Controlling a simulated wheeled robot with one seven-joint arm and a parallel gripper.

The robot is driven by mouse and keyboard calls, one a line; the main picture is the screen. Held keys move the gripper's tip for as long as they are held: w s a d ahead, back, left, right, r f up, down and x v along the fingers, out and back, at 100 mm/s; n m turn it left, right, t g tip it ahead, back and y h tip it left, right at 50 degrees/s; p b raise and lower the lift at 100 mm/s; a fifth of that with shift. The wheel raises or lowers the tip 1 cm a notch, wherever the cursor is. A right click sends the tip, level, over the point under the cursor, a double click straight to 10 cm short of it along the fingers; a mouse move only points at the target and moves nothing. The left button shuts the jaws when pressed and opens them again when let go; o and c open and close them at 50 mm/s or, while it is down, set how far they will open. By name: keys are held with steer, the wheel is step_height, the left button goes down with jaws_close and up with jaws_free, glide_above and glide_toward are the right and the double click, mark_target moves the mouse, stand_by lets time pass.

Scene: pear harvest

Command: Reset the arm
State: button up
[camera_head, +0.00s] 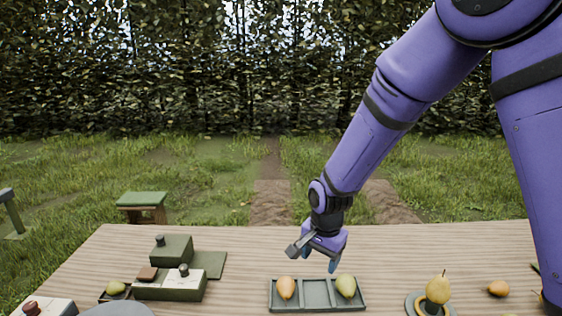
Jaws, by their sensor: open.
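My gripper (317,259) hangs at the end of my purple arm, above the table and a little behind the grey-green tray (317,308). Its fingers are apart with nothing between them. The middle compartment is empty. My gripper touches neither pear.
A yellow pear (438,289) stands upright on a round grey stand (413,300) at right, with an orange fruit (498,288) beyond it. Green boxes (170,290) with knobs and a green fruit (116,288) are at left. The wooden table (250,245) is clear behind the tray.

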steer(key=s+d+r+n+t, duration=0.1)
steer(key=s+d+r+n, duration=0.1)
steer(key=s+d+r, duration=0.5)
steer(key=s+d+r+n+t, duration=0.15)
steer(key=d+r, duration=0.45)
steer(key=r, duration=0.6)
steer(key=s+d+r+n+t, duration=0.1)
steer(key=s+d+r+n, duration=0.1)
steer(key=s, duration=0.6)
steer(key=s+d+r+n+t, duration=0.1)
steer(key=s+d+r+n, duration=0.1)
steer(key=s+d+r, duration=0.3)
steer(key=s+d, duration=0.1)
steer(key=s, duration=0.1)
steer(key=shift+s+h, duration=0.3)
steer(key=shift+s, duration=0.1)
steer(key=shift+d, duration=0.1)
stand_by(1.0)
